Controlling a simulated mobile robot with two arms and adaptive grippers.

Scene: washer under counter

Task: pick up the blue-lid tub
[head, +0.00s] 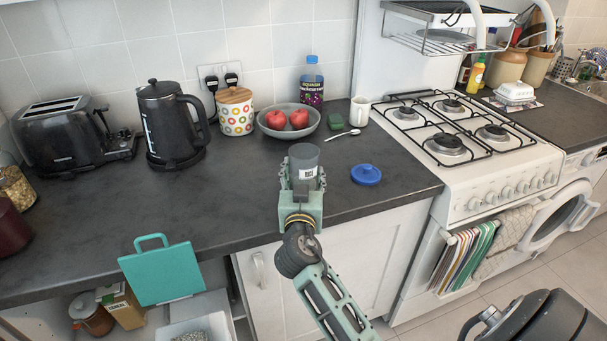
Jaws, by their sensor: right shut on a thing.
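My right gripper (303,183) reaches in from the bottom over the counter's front part. It is shut on a grey, see-through tub (304,153) with a small white label. The tub is upright, with its top rim above the fingers and its lower part hidden by the gripper. I cannot tell whether its base touches the counter. A round blue lid (366,174) with a knob lies on the counter to the right, apart from the tub. My left gripper is not in view.
Behind the tub are a grey bowl (274,133) with red apples, a green sponge (335,122), a spoon (342,134) and a white mug (359,111). A gas hob (467,130) stands right.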

